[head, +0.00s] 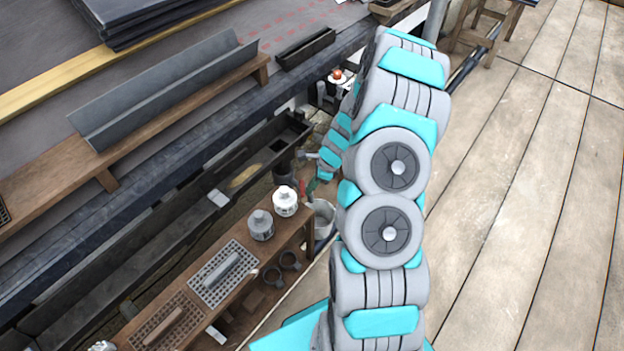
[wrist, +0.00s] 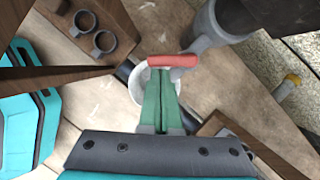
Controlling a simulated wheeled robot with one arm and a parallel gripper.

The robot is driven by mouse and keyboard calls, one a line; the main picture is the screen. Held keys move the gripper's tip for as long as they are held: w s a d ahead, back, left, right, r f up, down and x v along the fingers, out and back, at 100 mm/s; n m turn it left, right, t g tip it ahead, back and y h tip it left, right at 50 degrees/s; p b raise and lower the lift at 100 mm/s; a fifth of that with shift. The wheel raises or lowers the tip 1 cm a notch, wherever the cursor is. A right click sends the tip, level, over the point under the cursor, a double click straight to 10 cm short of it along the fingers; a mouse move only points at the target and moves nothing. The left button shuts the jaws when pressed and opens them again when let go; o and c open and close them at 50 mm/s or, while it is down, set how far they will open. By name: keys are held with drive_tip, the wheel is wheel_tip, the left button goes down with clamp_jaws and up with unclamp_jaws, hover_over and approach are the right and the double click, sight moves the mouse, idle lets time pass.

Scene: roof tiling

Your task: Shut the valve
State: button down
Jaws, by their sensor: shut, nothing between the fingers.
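A red lever handle (wrist: 172,61), apparently the valve's, lies crosswise just beyond my fingertips in the wrist view. It sits beside a grey pipe fitting (wrist: 205,32) that meets a dark pipe. My gripper (wrist: 161,74) has green fingers, shut together with nothing between them. The tips are at or very close to the handle's left part; I cannot tell whether they touch. In the head view my gripper (head: 311,187) is low beside the gutter end, and the handle shows only as a small red spot. Most of the valve is hidden there.
A pale bucket (wrist: 140,88) stands below the fingers, partly hidden. A wooden bench (head: 180,305) with grates and two pots (head: 273,212) is left of my gripper. A long dark gutter (head: 150,220) runs behind it. Open plank floor (head: 540,180) lies to the right.

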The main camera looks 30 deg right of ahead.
drive_tip(key=shift+a+r+m+t+p, duration=0.15)
drive_tip(key=shift+a+m+t+p, duration=0.15)
drive_tip(key=shift+a+m+p, duration=0.5)
drive_tip(key=shift+m+p, duration=0.35)
drive_tip(key=shift+m, duration=0.15)
drive_tip(key=m, duration=0.1)
drive_tip(key=m+h, duration=0.1)
drive_tip(key=shift+w+a+m+t+p, duration=0.1)
drive_tip(key=shift+a+m+t+p, duration=0.25)
drive_tip(key=shift+a+m+t, duration=0.05)
drive_tip(key=shift+d, duration=0.1)
drive_tip(key=shift+w, duration=0.15)
